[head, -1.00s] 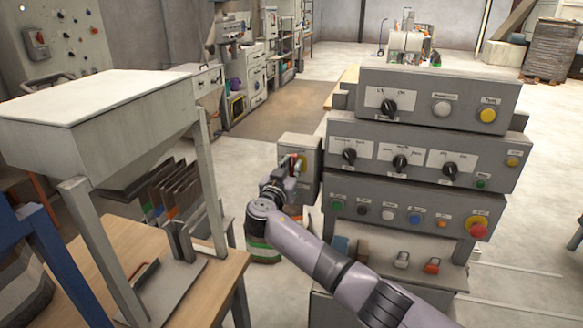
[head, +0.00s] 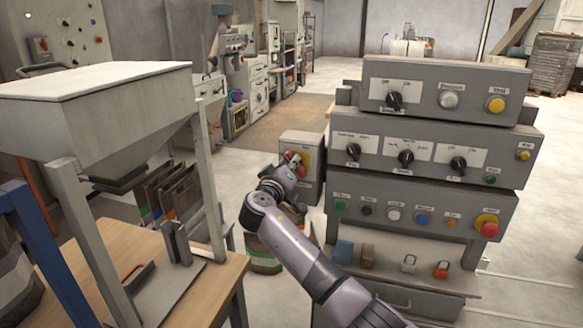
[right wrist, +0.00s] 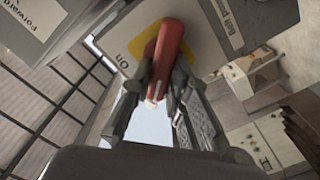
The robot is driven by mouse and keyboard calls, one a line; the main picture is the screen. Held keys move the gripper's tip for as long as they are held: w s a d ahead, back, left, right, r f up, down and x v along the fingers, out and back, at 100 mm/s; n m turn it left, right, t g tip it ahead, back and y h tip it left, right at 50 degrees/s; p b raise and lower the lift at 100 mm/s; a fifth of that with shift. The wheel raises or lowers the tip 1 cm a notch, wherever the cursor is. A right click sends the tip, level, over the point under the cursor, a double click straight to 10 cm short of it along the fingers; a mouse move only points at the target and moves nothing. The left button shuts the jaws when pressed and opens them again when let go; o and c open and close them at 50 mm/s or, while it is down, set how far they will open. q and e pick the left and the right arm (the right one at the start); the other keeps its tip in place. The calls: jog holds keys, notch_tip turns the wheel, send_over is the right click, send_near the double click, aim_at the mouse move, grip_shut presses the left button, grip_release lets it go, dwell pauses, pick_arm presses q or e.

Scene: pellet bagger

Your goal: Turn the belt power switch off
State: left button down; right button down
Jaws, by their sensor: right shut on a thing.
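The belt power switch is a red handle (head: 294,159) on a yellow plate (head: 304,160), on the front of a grey box (head: 306,146) left of the control panels. My right gripper (head: 287,170) is at the handle and partly covers it. In the right wrist view the red handle (right wrist: 168,48) lies between the fingers of my right gripper (right wrist: 163,76), which are shut on it. The handle slants there, beside the word "On" on the plate (right wrist: 143,42). A partly cut-off "Belt" label (right wrist: 229,24) shows to the right. My left gripper is not in view.
Stacked control panels (head: 430,150) with knobs and buttons stand close right of the switch box. A hopper on legs (head: 95,115) stands over a wooden table (head: 215,285) at left. Bare floor lies behind the switch box.

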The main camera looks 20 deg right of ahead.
jog(key=shift+w+a+f+n+p, duration=0.1)
jog(key=shift+n+p, duration=0.3)
jog(key=shift+n, duration=1.25)
jog(key=shift+f+n+p, duration=0.1)
jog(key=shift+n+p, duration=0.35)
jog(key=shift+n, duration=1.15)
jog(key=shift+w+a+f+n+p, duration=0.1)
jog(key=shift+n+p, duration=0.3)
jog(key=shift+n, duration=1.25)
jog(key=c, duration=1.7)
grip_release()
jog(key=shift+s, duration=0.1)
jog(key=shift+o, duration=0.9)
jog(key=shift+f, duration=0.2)
jog(key=v, duration=1.1)
jog(key=shift+s+a, duration=0.25)
jog(key=shift+s, duration=0.05)
